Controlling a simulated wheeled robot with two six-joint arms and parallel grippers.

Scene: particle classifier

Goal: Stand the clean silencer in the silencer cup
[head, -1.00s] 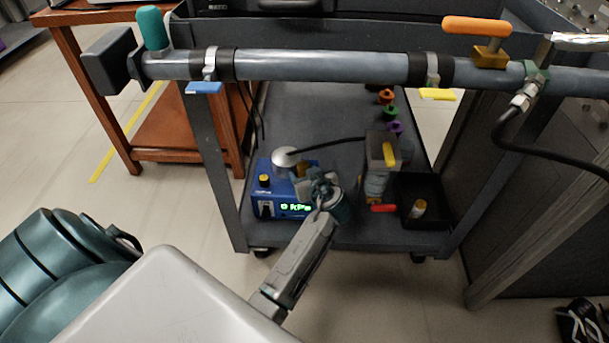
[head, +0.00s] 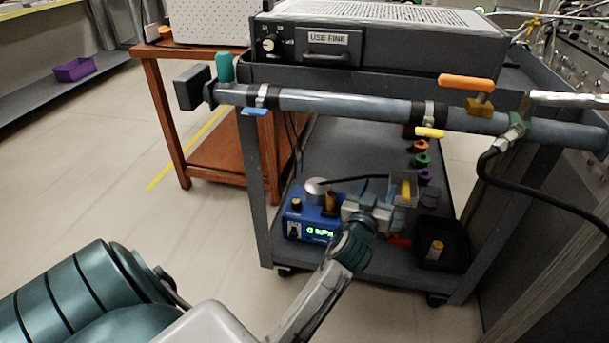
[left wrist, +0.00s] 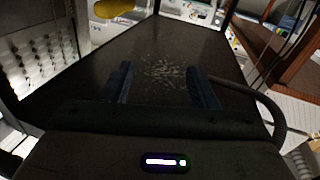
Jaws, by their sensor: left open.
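My left gripper (head: 378,207) is over the lower shelf of the grey cart, in front of a clear container (head: 405,187) with a yellow part, and hides its lower portion. In the left wrist view the two dark fingers (left wrist: 162,88) are apart with nothing between them. Beyond them is a dark surface with pale specks (left wrist: 165,70). A small pale cylinder with a yellow top (head: 436,250) stands in a black tray (head: 458,232) to the right. I cannot tell which part is the clean silencer or the silencer cup. My right gripper is not in view.
A blue device (head: 305,225) with a green display and a silver dome (head: 315,190) stands left of the gripper. A red piece (head: 400,243) lies near the tray. Coloured knobs (head: 421,160) stand behind. A grey pipe (head: 350,107) crosses above the shelf.

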